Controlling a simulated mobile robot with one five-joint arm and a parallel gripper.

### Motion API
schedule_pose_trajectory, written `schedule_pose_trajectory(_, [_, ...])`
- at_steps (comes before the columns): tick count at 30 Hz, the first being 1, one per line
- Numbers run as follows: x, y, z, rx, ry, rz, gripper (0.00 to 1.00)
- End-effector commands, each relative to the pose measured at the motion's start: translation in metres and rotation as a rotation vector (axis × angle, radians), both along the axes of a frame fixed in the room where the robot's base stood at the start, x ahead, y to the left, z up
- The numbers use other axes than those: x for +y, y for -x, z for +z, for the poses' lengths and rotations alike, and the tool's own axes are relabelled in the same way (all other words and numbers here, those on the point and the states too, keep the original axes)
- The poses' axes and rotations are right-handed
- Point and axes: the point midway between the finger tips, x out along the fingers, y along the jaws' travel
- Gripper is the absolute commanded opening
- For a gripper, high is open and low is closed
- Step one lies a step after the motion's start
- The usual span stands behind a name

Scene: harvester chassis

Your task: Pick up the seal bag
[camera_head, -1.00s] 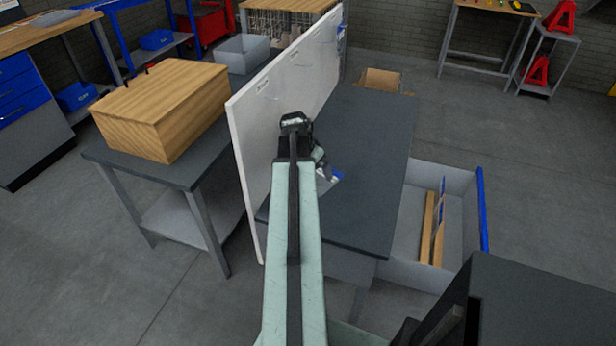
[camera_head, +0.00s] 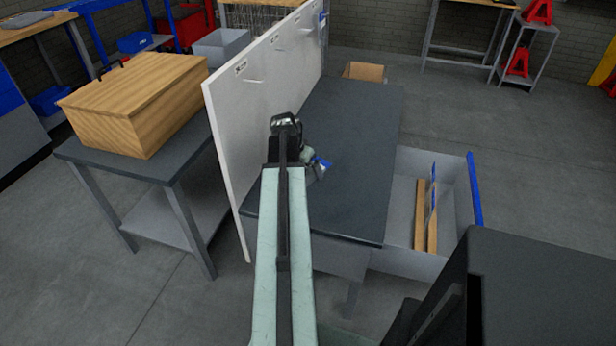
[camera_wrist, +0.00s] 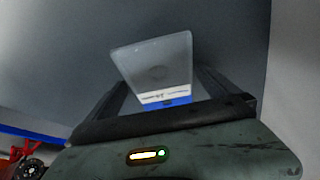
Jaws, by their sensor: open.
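The seal bag is a pale, see-through pouch with a white and blue label band. In the wrist view the seal bag (camera_wrist: 155,68) lies ahead, between the two dark fingers of my gripper (camera_wrist: 162,80), which stand apart on either side of it. I cannot tell whether either finger touches it. In the head view only a blue bit of the seal bag (camera_head: 322,163) shows beside my gripper (camera_head: 312,170), over the dark grey table (camera_head: 355,150). My arm and gripper hide the rest.
A white upright panel (camera_head: 240,110) stands along the table's left edge, close to my arm. A wooden box (camera_head: 125,110) is on another table at left. An open grey drawer (camera_head: 400,200) with wooden strips juts out at right. The table's right part is clear.

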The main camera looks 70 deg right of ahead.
Motion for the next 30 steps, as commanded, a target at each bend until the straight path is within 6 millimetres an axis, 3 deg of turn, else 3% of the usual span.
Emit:
schedule_pose_trajectory(3, [0.000,0.000,0.002,0.000,0.000,-0.001,1.00])
schedule_pose_trajectory(9, [0.000,0.001,0.002,0.001,0.000,-0.001,0.45])
schedule_pose_trajectory(16, [0.000,0.001,0.004,0.000,0.000,-0.002,0.45])
schedule_pose_trajectory(20, [0.000,0.001,0.014,0.000,0.000,-0.002,0.45])
schedule_pose_trajectory(30, [0.000,0.002,0.082,0.000,0.000,-0.002,0.45])
